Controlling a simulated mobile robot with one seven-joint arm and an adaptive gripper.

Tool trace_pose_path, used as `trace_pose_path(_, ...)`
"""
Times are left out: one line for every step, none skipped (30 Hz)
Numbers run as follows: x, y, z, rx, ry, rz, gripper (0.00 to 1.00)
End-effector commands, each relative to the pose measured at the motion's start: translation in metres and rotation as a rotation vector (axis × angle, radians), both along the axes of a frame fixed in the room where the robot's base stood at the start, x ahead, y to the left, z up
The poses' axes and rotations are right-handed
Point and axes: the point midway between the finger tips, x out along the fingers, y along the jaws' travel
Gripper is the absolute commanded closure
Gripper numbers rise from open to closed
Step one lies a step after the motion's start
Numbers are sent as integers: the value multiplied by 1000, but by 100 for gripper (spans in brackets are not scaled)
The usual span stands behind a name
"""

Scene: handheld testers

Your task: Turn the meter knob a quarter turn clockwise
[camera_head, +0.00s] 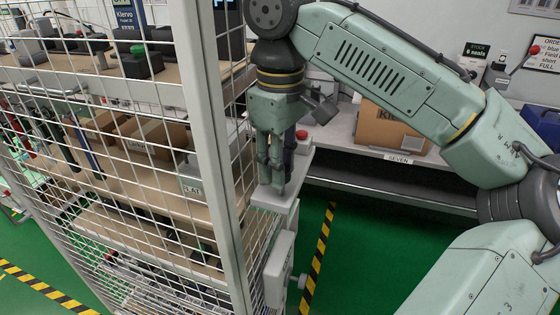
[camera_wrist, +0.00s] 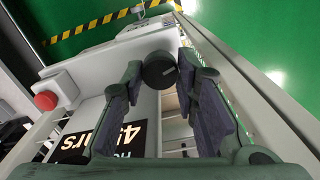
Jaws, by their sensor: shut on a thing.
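The black round meter knob (camera_wrist: 160,69) sits on a pale grey meter housing (camera_wrist: 90,72) in the wrist view. A pale line shows on the knob's face. My gripper (camera_wrist: 159,64) has one finger on each side of the knob and is shut on it. In the head view my gripper (camera_head: 277,178) points down at the grey housing (camera_head: 272,200) beside the wire cage, and its fingers hide the knob there.
A red button (camera_wrist: 46,100) stands left of the knob, by a black label (camera_wrist: 108,142) with large print. A wire mesh cage (camera_head: 215,130) with a post rises close left of my gripper. A bench with a cardboard box (camera_head: 390,128) lies behind.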

Motion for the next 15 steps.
trace_pose_path(0, 0, 0, 1, 0, -32, 100)
trace_pose_path(0, 0, 0, 2, 1, -55, 100)
trace_pose_path(0, 0, 0, 1, 2, -84, 100)
trace_pose_path(0, 0, 0, 1, 1, -105, 100)
trace_pose_path(0, 0, 0, 1, 1, -126, 100)
trace_pose_path(0, 0, 0, 0, 0, -151, 100)
trace_pose_path(0, 0, 0, 0, 0, -169, 100)
trace_pose_path(0, 0, 0, -1, 1, -186, 100)
trace_pose_path(0, 0, 0, -1, 0, -208, 100)
trace_pose_path(0, 0, 0, -1, 0, -222, 100)
trace_pose_path(0, 0, 0, -1, 0, -236, 100)
trace_pose_path(0, 0, 0, -2, 1, -251, 100)
trace_pose_path(0, 0, 0, -2, 1, -263, 100)
trace_pose_path(0, 0, 0, -2, 1, -273, 100)
trace_pose_path(0, -1, 0, -2, 1, -283, 100)
